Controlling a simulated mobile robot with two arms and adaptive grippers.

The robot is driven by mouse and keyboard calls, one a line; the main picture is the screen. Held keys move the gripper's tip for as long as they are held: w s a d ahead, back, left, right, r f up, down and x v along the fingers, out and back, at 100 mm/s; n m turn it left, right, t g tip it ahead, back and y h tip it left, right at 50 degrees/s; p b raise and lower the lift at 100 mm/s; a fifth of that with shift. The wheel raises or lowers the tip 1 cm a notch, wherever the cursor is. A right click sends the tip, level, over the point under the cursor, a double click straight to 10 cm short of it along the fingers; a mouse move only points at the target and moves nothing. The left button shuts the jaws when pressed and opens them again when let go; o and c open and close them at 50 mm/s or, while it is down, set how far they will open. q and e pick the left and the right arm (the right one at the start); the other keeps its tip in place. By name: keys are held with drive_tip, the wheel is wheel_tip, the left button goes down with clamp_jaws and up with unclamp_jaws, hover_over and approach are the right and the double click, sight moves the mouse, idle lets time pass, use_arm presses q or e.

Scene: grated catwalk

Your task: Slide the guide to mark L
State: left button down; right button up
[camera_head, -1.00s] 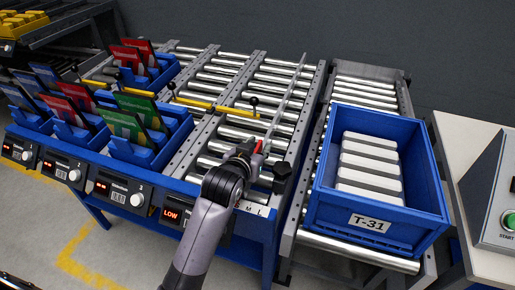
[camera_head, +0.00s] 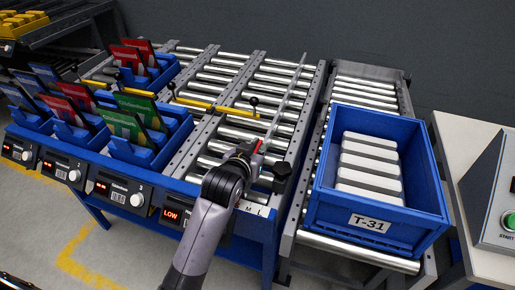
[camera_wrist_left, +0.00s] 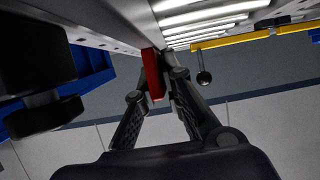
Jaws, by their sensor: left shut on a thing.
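The guide (camera_head: 284,102) is a thin grey metal rail running lengthwise over the rollers of the right lane. A red tab (camera_head: 259,146) is at its near end, and it also shows in the wrist view (camera_wrist_left: 153,74). My left gripper (camera_head: 255,150) is at this near end, with its fingers shut around the red tab. A white scale strip with letters, M and L among them (camera_head: 255,209), is on the front edge, partly covered by my arm. A black knob (camera_head: 282,171) stands right of the gripper and looms at the left of the wrist view (camera_wrist_left: 45,116). My right gripper is out of view.
A blue tote marked T-31 (camera_head: 370,226) with several white boxes stands on the conveyor at right. Blue bins with coloured cards (camera_head: 140,155) are at left. A yellow bar (camera_head: 215,107) crosses the lanes. A display (camera_head: 171,215) reads LOW.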

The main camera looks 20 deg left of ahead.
use_arm(q)
drive_tip(key=d+p, duration=0.2)
drive_tip(key=shift+d+r, duration=0.1)
drive_tip(key=shift+d, duration=0.45)
drive_tip(key=c, duration=1.7)
unclamp_jaws()
drive_tip(key=shift+a, duration=0.1)
wheel_tip(320, 180, up, 10)
drive_tip(key=shift+f, duration=0.15)
